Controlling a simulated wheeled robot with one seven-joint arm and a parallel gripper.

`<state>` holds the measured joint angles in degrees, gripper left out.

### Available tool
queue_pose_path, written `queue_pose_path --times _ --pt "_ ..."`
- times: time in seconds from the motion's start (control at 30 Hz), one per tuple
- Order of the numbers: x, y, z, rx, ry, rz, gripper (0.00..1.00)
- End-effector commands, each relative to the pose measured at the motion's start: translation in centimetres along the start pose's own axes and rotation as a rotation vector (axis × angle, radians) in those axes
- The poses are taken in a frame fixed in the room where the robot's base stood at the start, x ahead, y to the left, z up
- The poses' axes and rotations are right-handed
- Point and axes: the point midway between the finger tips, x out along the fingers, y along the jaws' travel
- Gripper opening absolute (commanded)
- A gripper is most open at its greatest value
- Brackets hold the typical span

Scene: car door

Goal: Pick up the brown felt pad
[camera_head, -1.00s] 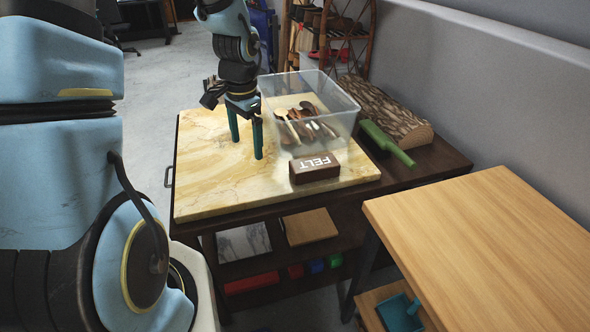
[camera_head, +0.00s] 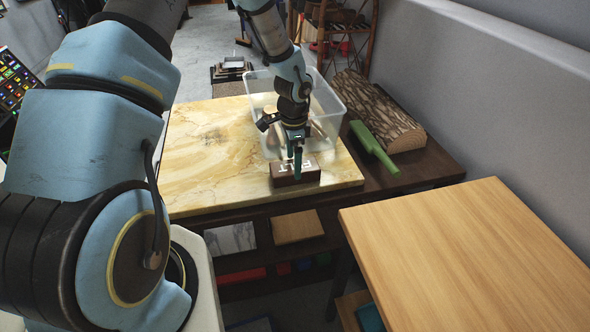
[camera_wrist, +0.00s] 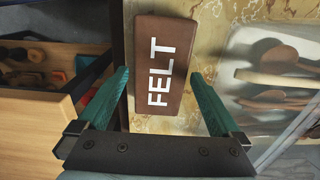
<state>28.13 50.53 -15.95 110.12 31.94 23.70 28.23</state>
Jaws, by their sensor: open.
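The brown felt pad (camera_head: 296,173) is a brown block with white "FELT" lettering. It lies near the front right of the marble-patterned top (camera_head: 205,150). In the wrist view the pad (camera_wrist: 161,65) stands out just beyond and between the two teal fingers. My gripper (camera_head: 297,165) is above the pad in the head view, its fingers hiding part of the lettering. In the wrist view my gripper (camera_wrist: 158,90) is open, with one finger to each side of the pad's line. I cannot tell whether the fingers touch it.
A clear plastic bin (camera_head: 335,105) with wooden spoons stands right behind my gripper. A green brush-like tool (camera_head: 372,146) and a bark-covered log (camera_head: 378,112) lie to the right. A light wooden table (camera_head: 470,245) stands at the front right. The left of the marble top is clear.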

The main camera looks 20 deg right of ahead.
Motion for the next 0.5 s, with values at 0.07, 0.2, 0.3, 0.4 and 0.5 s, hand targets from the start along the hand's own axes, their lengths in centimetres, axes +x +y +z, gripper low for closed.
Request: queue_pose_path --times 0.07,0.2,0.3,0.4,0.5 --pt "0.9 0.1 0.0 0.001 -0.002 0.004 1.00" --pt "2.7 -0.1 0.0 0.000 -0.001 0.002 1.00" --pt "3.4 -0.1 0.0 0.000 0.000 0.000 1.00" --pt "3.6 -0.1 0.0 0.000 0.001 -0.001 1.00" --pt "3.6 -0.1 0.0 0.000 0.001 -0.001 1.00"
